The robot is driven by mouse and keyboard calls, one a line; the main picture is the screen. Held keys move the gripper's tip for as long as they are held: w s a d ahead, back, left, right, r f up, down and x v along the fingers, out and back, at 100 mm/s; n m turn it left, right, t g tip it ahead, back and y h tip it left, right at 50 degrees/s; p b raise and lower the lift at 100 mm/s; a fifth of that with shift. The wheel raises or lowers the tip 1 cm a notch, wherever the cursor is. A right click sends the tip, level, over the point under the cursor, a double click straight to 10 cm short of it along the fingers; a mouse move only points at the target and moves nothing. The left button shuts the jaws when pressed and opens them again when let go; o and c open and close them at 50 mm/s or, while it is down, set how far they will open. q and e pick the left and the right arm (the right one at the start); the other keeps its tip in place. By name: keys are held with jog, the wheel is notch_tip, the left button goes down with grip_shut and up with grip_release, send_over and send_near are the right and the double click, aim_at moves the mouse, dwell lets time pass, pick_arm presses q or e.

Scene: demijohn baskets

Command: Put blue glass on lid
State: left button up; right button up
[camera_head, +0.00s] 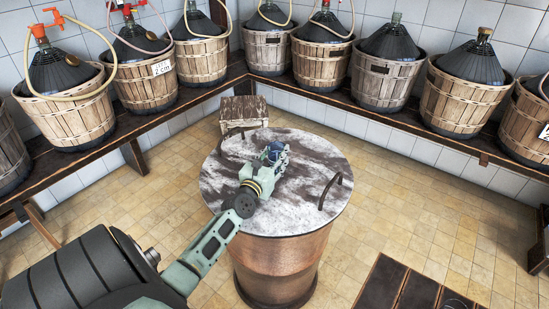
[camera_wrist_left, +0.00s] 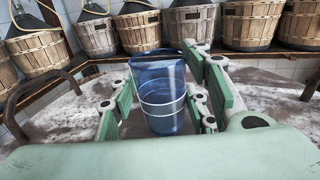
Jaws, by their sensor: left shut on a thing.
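The blue glass (camera_wrist_left: 162,100) stands upright between the fingers of my left gripper (camera_wrist_left: 163,112) in the left wrist view. The gripper is shut on it. In the head view the blue glass (camera_head: 274,152) shows small at the tip of my left gripper (camera_head: 274,160), over the middle of the lid (camera_head: 318,160). The lid is round, grey and stained, with a dark handle (camera_head: 337,190) at its right, and tops a copper drum. I cannot tell whether the glass's base touches the lid. My right gripper is not in view.
A small wooden crate (camera_head: 243,112) stands behind the lid at its far left edge. Demijohns in wooden baskets (camera_head: 320,65) line the dark wall shelf (camera_head: 390,118). Dark slats (camera_head: 400,290) lie at the lower right. The tiled floor (camera_head: 400,220) right of the drum is clear.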

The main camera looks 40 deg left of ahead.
pick_arm(q)
jog(key=shift+r, duration=0.1)
jog(key=o, duration=1.2)
jog(key=shift+f, duration=0.2)
jog(key=shift+o, duration=0.2)
jog(key=shift+r, duration=0.25)
jog(key=shift+s+d+f, duration=0.15)
jog(key=shift+s, duration=0.2)
jog(key=v, duration=1.1)
jog(key=shift+s, duration=0.2)
